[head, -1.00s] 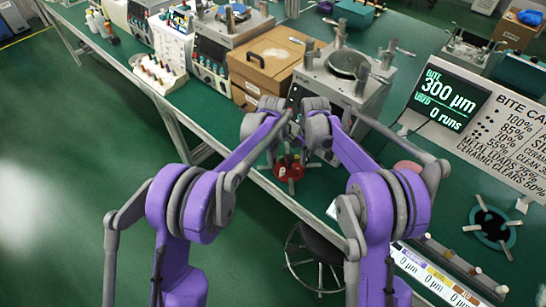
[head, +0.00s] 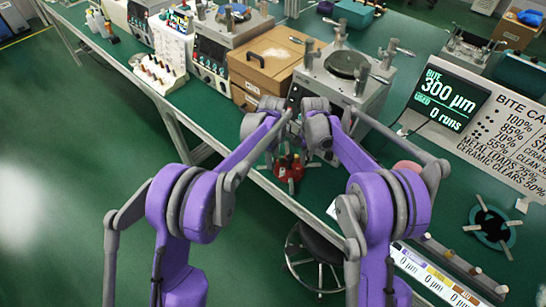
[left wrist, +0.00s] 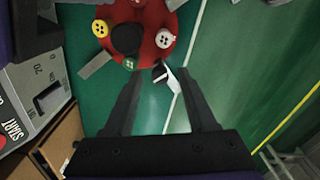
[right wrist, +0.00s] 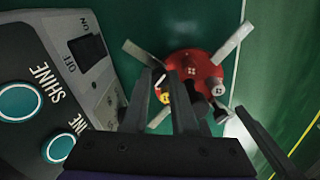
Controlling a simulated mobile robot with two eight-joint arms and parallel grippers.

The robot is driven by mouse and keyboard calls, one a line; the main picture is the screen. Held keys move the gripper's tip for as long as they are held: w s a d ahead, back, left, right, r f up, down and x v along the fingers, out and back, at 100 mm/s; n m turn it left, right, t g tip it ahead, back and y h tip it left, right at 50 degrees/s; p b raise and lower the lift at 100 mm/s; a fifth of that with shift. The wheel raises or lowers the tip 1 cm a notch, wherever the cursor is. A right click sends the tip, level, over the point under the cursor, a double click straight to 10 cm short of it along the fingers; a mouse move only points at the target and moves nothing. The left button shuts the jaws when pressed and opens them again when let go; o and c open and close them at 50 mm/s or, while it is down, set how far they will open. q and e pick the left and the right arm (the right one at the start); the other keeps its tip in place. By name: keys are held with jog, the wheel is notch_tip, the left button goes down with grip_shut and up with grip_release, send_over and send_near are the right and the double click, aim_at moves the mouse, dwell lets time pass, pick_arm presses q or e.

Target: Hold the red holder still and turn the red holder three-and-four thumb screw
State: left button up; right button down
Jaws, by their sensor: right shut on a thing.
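The red holder (head: 289,170) is a round red disc with grey legs, on the green bench below my two gripper ends. In the left wrist view the holder (left wrist: 150,18) is at the top, with yellow, green and white knobs around a black hub. My left gripper (left wrist: 158,75) is open, with a dark, pale-edged piece beside the holder's rim showing between its fingertips. In the right wrist view the holder (right wrist: 195,62) is just ahead. My right gripper (right wrist: 166,74) is closed on a thumb screw at the rim; a yellow knob (right wrist: 166,97) shows between its fingers. The exact contact is partly hidden.
A grey lapping machine (head: 345,85) stands right behind the holder, with a wooden box (head: 270,62) to its left. The bench's front edge runs close to the holder. A display (head: 447,97) and a dark ring stand (head: 492,225) are to the right.

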aim_at(274, 160)
pick_arm(q)
jog(key=shift+r, duration=4.05)
pick_arm(e)
jog(key=c, duration=0.6)
grip_release()
jog(key=shift+a, duration=0.1)
pick_arm(q)
jog(key=shift+d, duration=0.1)
pick_arm(e)
jog(key=shift+r, duration=0.1)
